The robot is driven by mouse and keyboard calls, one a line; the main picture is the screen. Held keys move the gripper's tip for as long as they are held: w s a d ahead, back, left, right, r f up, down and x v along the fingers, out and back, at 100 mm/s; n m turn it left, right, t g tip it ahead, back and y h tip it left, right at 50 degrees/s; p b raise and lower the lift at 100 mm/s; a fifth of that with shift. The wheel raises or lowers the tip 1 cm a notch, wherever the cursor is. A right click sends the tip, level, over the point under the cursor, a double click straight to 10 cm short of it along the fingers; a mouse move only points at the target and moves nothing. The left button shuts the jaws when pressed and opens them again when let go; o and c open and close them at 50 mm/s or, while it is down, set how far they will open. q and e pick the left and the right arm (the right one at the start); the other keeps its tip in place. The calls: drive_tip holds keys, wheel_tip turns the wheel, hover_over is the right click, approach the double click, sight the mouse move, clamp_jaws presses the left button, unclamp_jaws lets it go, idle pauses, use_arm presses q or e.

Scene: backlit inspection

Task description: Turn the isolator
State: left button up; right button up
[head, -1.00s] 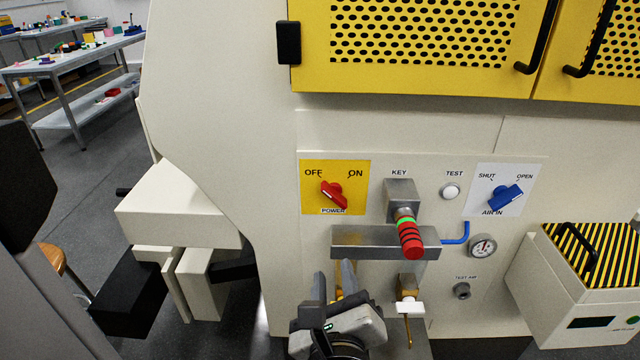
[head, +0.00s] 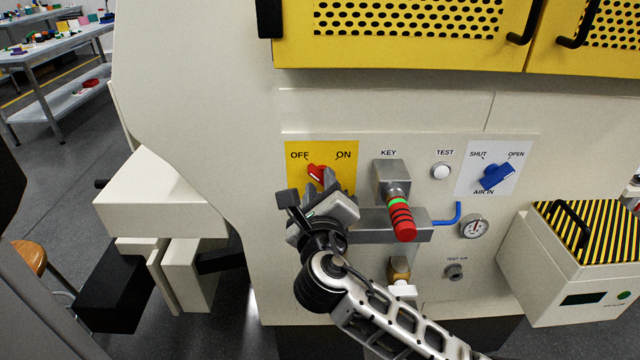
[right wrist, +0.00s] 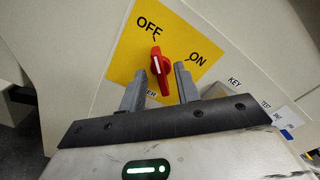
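The isolator is a red POWER knob (head: 316,173) on a yellow plate (head: 346,158) marked OFF and ON. In the right wrist view the knob (right wrist: 160,72) has its white line toward OFF. My right gripper (head: 320,187) is at the knob and hides its lower part in the head view. In the right wrist view the gripper (right wrist: 161,71) is open, with one grey finger on each side of the knob's handle and small gaps visible. Whether the fingertips reach past the handle's face is hard to tell. My left gripper is not in view.
A metal bar (head: 380,227) juts out below. Yellow doors (head: 400,52) are above.

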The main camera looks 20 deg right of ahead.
drive_tip(key=shift+x, duration=0.8)
drive_tip(key=c, duration=0.7)
